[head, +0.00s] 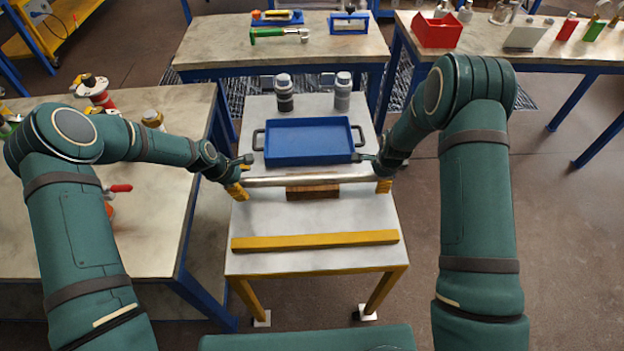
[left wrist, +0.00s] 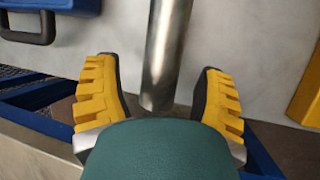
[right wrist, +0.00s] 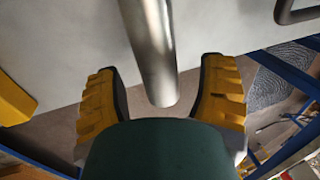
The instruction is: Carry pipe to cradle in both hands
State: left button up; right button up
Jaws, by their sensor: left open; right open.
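A grey metal pipe (head: 310,180) lies left to right across the pale table, over a low brown block (head: 313,192); I cannot tell if this block is the cradle. My left gripper (head: 241,178) is at the pipe's left end. In the left wrist view the pipe (left wrist: 166,55) reaches between the open yellow fingers (left wrist: 160,95), with gaps on both sides. My right gripper (head: 378,174) is at the right end. In the right wrist view the pipe (right wrist: 153,50) likewise lies between open fingers (right wrist: 162,95), not clasped.
A blue tray (head: 309,158) with side handles sits just behind the pipe. Two bottles (head: 284,93) (head: 343,92) stand behind it. A yellow bar (head: 315,241) lies along the table's front. The tabletop (head: 315,215) between bar and block is clear. Side benches stand left and behind.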

pick_arm(q)
jog(key=shift+f, duration=0.2)
pick_arm(e)
jog(key=shift+f, duration=0.2)
pick_arm(q)
grip_shut()
pick_arm(e)
grip_shut()
jog(key=shift+r, duration=0.1)
